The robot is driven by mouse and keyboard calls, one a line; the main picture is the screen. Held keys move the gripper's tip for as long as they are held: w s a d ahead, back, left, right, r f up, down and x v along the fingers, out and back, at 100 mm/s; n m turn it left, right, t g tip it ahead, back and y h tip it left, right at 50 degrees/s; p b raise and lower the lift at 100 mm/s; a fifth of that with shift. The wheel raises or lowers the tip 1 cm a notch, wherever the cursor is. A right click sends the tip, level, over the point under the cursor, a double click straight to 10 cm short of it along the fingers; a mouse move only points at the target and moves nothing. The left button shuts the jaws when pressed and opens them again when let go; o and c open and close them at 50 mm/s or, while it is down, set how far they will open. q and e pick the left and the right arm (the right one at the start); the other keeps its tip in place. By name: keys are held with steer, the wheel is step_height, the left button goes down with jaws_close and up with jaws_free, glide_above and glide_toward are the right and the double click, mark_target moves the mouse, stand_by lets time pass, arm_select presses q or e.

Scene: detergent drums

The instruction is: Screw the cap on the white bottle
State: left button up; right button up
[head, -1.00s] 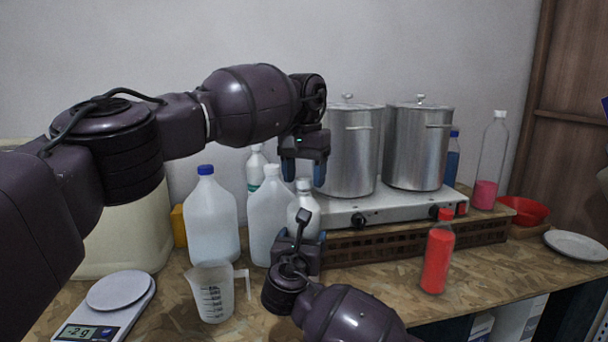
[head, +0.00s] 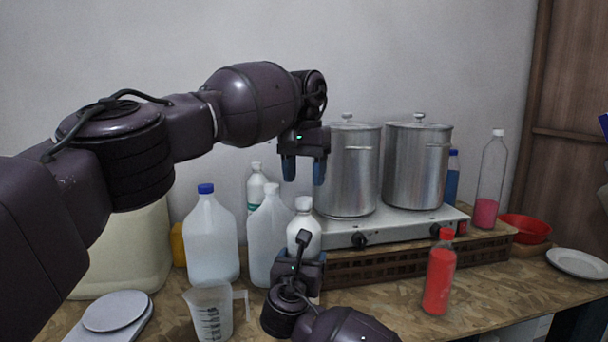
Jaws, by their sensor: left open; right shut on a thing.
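The white bottle (head: 305,225) stands upright left of the stove's front corner, its lower part hidden by my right gripper. A white cap (head: 303,204) sits at the top of its neck; I cannot tell how tight it is. My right gripper (head: 301,264) is shut on the bottle's body from the front. My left gripper (head: 304,172) is open and empty, pointing down above the cap with a clear gap between them.
Two steel pots (head: 348,170) stand on the stove (head: 390,228) behind. Jugs (head: 211,240) and a measuring cup (head: 209,312) crowd the left. A red bottle (head: 439,275) stands right. A scale (head: 115,312) lies at front left. Bare counter shows between the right gripper and the red bottle.

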arm_select(q)
steer(key=shift+s+d+r, duration=0.1)
steer(key=shift+d+r, duration=0.1)
steer(key=shift+d, duration=0.1)
steer(key=shift+d+r, duration=0.2)
steer(key=shift+r, duration=0.1)
steer(key=shift+r+n, duration=0.1)
steer(key=shift+n, duration=0.6)
steer(key=n, duration=0.5)
steer(key=shift+d+r, duration=0.1)
steer(key=shift+r, duration=0.2)
steer(key=n, duration=0.5)
steer(key=shift+r+n, duration=0.2)
steer(key=shift+n, duration=0.2)
steer(key=n, duration=0.7)
steer(key=shift+r, duration=0.2)
steer(key=n, duration=0.7)
steer(key=shift+r, duration=0.1)
steer(key=n, duration=0.6)
steer(key=shift+a+r+n, duration=0.1)
steer(key=shift+a+n, duration=0.15)
steer(key=shift+n, duration=0.05)
steer(key=n, duration=0.7)
steer(key=shift+a, duration=0.2)
steer(key=n, duration=0.7)
steer(key=shift+a, duration=0.1)
steer(key=n, duration=0.5)
